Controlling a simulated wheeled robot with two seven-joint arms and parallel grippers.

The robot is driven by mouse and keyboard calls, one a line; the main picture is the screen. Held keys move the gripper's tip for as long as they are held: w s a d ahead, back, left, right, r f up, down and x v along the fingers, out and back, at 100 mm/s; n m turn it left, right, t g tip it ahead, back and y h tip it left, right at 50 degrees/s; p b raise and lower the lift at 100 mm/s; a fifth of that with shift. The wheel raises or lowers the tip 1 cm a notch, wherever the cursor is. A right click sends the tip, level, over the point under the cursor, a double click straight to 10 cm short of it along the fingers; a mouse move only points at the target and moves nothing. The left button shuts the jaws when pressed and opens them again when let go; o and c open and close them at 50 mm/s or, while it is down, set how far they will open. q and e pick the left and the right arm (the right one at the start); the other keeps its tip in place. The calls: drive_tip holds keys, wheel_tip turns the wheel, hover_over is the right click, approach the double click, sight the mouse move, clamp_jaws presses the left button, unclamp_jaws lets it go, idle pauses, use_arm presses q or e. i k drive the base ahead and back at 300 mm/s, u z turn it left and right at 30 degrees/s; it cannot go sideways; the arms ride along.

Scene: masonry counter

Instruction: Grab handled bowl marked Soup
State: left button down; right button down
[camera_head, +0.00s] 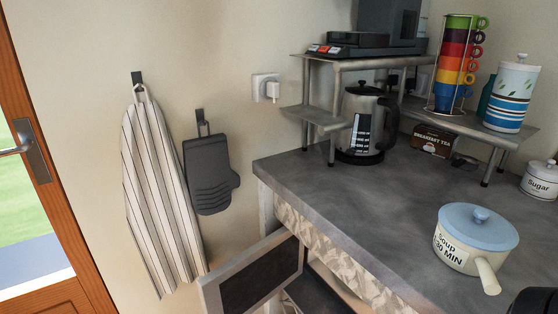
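The handled bowl marked Soup (462,258) stands upright on the grey counter at the lower right. It is cream with dark lettering that reads "Soup" and "30 MIN". A light blue lid (478,228) with a darker blue knob covers it, so its inside is hidden. Nothing is holding the bowl. Neither of my grippers can be made out in this view.
A dark object, cut off by the frame (537,302), is close to the bowl's handle. A Sugar jar (541,181), a kettle (362,125) and a metal shelf (405,62) stand behind. The counter (350,205) left of the bowl is clear. A cabinet door (252,280) hangs open below.

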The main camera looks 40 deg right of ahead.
sight(466, 259)
drive_tip(key=u, duration=1.2)
drive_tip(key=i, duration=1.05)
drive_tip(key=z, duration=3.8)
